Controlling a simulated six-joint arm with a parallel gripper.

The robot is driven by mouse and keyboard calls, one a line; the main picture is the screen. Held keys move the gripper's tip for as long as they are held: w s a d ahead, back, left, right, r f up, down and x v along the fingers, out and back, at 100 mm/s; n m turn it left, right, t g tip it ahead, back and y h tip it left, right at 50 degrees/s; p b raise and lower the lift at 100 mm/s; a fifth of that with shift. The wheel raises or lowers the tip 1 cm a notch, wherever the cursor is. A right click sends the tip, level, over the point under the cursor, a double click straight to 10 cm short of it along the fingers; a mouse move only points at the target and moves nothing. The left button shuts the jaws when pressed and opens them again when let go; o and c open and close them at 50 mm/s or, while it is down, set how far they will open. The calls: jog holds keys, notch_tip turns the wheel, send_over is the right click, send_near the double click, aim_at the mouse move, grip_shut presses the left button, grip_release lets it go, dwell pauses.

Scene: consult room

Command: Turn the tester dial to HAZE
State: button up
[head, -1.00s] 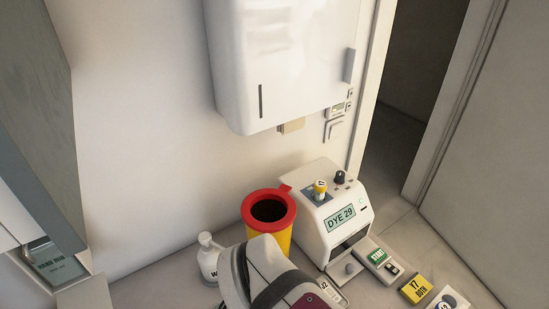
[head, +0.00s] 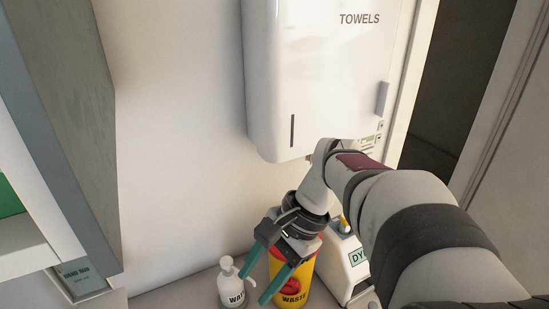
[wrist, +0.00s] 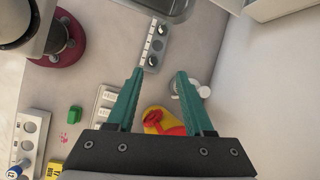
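The white tester (head: 345,262) stands on the counter in the head view, mostly hidden behind my arm. Only the start of its screen text, "DY", shows. A yellow cap (head: 343,224) on its top is partly visible. The tester's dial is hidden here, so its setting cannot be read. My gripper (head: 252,290) hangs left of the tester, in front of the waste bin, with its teal fingers pointing down and left. In the wrist view, my gripper (wrist: 160,75) is open, with nothing between its fingertips.
The yellow waste bin (head: 293,300) and white pump bottle (head: 231,289) stand close to my fingers. The towel dispenser (head: 320,80) hangs above my wrist. A knobbed strip (wrist: 155,45), green block (wrist: 75,113) and rack (wrist: 30,130) show in the wrist view.

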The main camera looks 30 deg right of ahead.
jog(key=shift+o, duration=0.3)
jog(key=w+d+m+t, duration=0.1)
jog(key=d, duration=0.3)
jog(key=w+d+m+t+y, duration=0.1)
jog(key=w+d+m, duration=0.1)
jog(key=d, duration=0.2)
jog(key=w+d+m, duration=0.2)
jog(key=d, duration=0.1)
jog(key=shift+w+d+r+t, duration=0.2)
jog(key=shift+d+t, duration=0.2)
jog(key=s+d+f+m+t+h, duration=0.1)
jog(key=s+d+m+t, duration=0.25)
jog(key=d, duration=0.65)
jog(key=s+d+f+m+t, duration=0.15)
jog(key=d+m, duration=0.25)
jog(key=d, duration=0.5)
jog(key=s+d+f+m+t+h, duration=0.1)
jog(key=s+d+m+t, duration=0.25)
jog(key=d, duration=0.65)
jog(key=shift+m, duration=0.3)
jog(key=x, duration=1.5)
jog(key=shift+w+a+r, duration=0.1)
jog(key=shift+w+a, duration=0.15)
jog(key=shift+w, duration=0.05)
jog(key=shift+y, duration=0.3)
grip_shut()
